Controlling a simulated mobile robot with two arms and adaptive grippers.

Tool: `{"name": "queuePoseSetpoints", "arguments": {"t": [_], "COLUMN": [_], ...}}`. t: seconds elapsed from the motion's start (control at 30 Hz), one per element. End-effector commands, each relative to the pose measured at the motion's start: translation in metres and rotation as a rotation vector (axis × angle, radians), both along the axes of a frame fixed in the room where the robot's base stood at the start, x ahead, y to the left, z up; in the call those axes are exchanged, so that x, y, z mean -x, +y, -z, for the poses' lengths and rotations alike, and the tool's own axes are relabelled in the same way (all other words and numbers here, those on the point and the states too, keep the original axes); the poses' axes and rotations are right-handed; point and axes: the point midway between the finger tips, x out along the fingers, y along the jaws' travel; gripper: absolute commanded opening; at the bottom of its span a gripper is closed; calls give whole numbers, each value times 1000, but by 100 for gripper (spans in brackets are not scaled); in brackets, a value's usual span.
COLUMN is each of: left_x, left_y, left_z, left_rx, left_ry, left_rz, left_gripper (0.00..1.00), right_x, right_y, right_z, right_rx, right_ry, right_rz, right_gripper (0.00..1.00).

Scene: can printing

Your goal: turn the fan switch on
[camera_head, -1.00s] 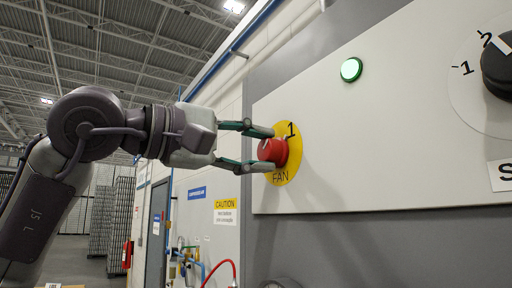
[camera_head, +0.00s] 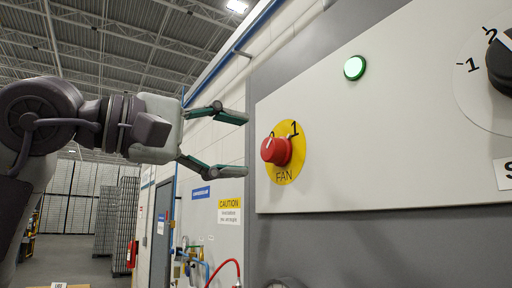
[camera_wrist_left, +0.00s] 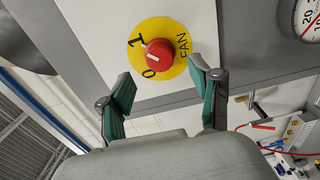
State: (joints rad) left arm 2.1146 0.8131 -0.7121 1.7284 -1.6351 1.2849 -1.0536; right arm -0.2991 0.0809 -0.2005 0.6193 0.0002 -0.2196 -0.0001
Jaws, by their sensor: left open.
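The fan switch is a red round knob (camera_head: 276,150) on a yellow disc (camera_head: 288,174) marked 1 and FAN, at the left end of a light panel. In the wrist view the knob (camera_wrist_left: 158,54) sits on its yellow disc (camera_wrist_left: 180,36), with 0 and 1 both readable. A small white mark shows on the knob's side toward the 1, but its exact setting is hard to tell. My left gripper (camera_head: 246,144) is open and empty, just left of the knob and apart from it. Its fingers (camera_wrist_left: 163,98) are spread wide in the wrist view. My right gripper is not in view.
A lit green lamp (camera_head: 354,67) is on the panel, up and right of the switch. A black dial (camera_head: 503,66) with numbers is at the right edge. A caution sign (camera_head: 229,210) and a red hose (camera_head: 226,262) are on the wall below.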

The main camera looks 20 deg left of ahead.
Motion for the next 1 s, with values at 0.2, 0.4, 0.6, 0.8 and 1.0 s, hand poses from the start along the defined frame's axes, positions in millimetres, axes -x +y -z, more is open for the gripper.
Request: {"name": "queuePoseSetpoints", "arguments": {"t": [0.2,0.4,0.6,0.8,1.0], "left_x": [36,53,57,57,56], "left_y": [29,42,44,44,44], "left_z": [0,0,1,1,1], "left_rx": [1,0,-1,-1,-1], "left_ry": [-2,0,0,1,1], "left_rz": [-3,-1,0,0,0], "left_gripper": [64,64,64,64,64], "right_x": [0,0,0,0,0], "right_y": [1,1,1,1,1], "right_z": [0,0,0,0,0], "right_rx": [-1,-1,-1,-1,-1], "right_ry": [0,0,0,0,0], "right_rz": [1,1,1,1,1], "right_gripper": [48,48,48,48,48]}}
